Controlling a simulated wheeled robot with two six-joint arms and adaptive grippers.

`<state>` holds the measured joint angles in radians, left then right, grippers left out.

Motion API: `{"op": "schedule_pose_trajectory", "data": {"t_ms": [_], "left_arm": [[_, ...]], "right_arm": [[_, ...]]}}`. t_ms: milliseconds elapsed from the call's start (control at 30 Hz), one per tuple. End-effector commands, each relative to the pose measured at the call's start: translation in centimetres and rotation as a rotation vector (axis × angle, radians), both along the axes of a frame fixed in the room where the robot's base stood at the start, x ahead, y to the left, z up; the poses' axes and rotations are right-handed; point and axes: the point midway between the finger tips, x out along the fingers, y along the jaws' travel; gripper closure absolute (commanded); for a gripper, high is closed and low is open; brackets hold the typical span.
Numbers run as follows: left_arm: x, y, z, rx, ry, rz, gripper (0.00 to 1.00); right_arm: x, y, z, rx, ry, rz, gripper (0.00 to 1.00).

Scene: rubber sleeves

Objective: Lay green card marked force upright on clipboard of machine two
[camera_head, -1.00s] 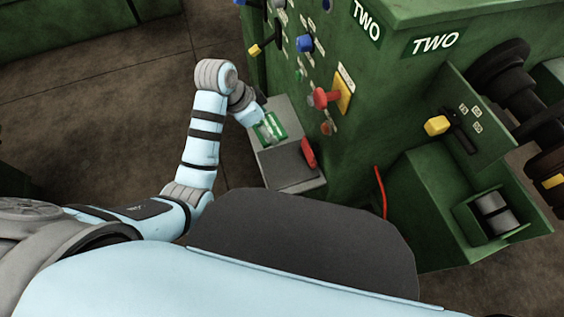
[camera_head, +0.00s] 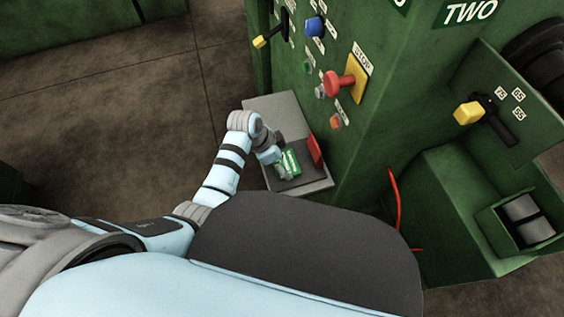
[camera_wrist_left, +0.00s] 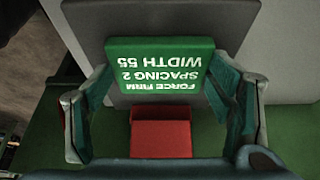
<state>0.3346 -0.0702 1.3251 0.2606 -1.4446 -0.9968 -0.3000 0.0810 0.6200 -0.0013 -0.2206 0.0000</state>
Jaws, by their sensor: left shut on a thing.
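My left gripper (camera_head: 279,160) is shut on the green card (camera_head: 291,162), holding it by its two side edges. In the left wrist view the card (camera_wrist_left: 160,62) reads "FORCE FIRM, SPACING 2, WIDTH 55" in white, upside down in that picture. The card is over the dark clipboard (camera_head: 308,178), which also shows behind it in the wrist view (camera_wrist_left: 160,18). I cannot tell whether card and board touch. The clipboard's red clip (camera_head: 315,150) is on its right, beside the machine; in the wrist view the clip (camera_wrist_left: 160,135) lies between my fingers. My right gripper is out of view.
The clipboard lies on a light grey shelf (camera_head: 274,112) against green machine two (camera_head: 410,110). Its panel carries a red stop button (camera_head: 338,85), a blue knob (camera_head: 314,26) and a yellow-tipped lever (camera_head: 260,42). The floor left of the shelf is clear.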

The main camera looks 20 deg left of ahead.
Motion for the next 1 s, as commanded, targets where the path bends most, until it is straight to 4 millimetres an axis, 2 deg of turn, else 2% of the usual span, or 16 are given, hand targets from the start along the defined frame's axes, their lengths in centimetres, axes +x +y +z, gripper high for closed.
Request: {"op": "schedule_pose_trajectory", "data": {"t_ms": [267,300,400,767,867,1000], "left_arm": [[0.1,0.0,0.0,0.000,-0.002,0.001,0.53],[0.1,0.0,0.0,0.000,-0.002,0.001,0.19],[0.1,0.0,0.0,0.000,-0.002,0.001,0.06],[0.1,0.0,0.3,0.000,-0.002,0.001,0.06],[-0.1,0.4,1.7,0.001,-0.004,0.002,0.06],[-0.8,1.6,5.3,0.002,-0.005,0.001,0.06]], "right_arm": [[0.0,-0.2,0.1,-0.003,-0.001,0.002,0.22],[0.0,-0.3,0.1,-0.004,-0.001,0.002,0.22],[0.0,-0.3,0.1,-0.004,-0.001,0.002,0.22],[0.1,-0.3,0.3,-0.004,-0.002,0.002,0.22],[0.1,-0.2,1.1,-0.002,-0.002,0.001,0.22],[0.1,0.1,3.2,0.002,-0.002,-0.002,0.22]]}}
